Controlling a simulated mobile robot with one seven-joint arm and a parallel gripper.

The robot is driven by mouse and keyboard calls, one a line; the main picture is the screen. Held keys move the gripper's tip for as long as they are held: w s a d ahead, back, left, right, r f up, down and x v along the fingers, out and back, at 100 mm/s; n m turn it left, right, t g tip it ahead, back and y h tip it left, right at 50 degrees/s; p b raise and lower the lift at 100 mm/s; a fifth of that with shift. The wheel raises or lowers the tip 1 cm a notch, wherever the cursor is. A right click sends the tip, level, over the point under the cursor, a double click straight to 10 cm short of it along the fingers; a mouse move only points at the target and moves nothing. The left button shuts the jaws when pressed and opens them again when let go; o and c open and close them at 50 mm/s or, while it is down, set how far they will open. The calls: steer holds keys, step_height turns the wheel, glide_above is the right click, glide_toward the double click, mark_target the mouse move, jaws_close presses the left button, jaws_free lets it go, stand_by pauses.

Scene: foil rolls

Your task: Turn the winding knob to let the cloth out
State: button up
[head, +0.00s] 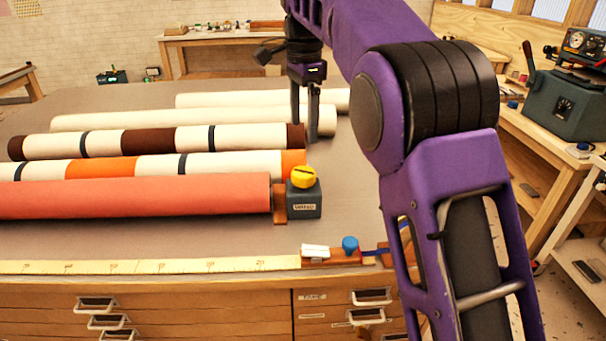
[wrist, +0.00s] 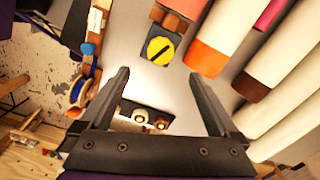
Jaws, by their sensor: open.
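The yellow winding knob (head: 303,176) sits on top of a small grey box (head: 304,202) at the right end of the coral cloth roll (head: 135,197). In the wrist view the knob (wrist: 160,50) shows a dark slot across its face, just beyond the fingertips. My gripper (head: 304,128) points down above the table, behind the knob and near the right ends of the rear rolls. In the wrist view my gripper (wrist: 159,73) is open, with nothing between its fingertips. It is apart from the knob.
Several striped and cream rolls (head: 105,141) lie side by side behind the coral one. A measuring tape (head: 150,266) runs along the table's front edge, with a blue knob (head: 350,244) at its right. Bare table (head: 345,200) lies right of the box.

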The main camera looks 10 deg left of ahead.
mark_target(303, 171)
step_height(303, 171, down, 12)
steer(key=b, duration=0.2)
steer(key=shift+r+b, duration=0.2)
steer(key=shift+b, duration=0.2)
steer(key=shift+c, duration=0.3)
steer(key=c, duration=1.3)
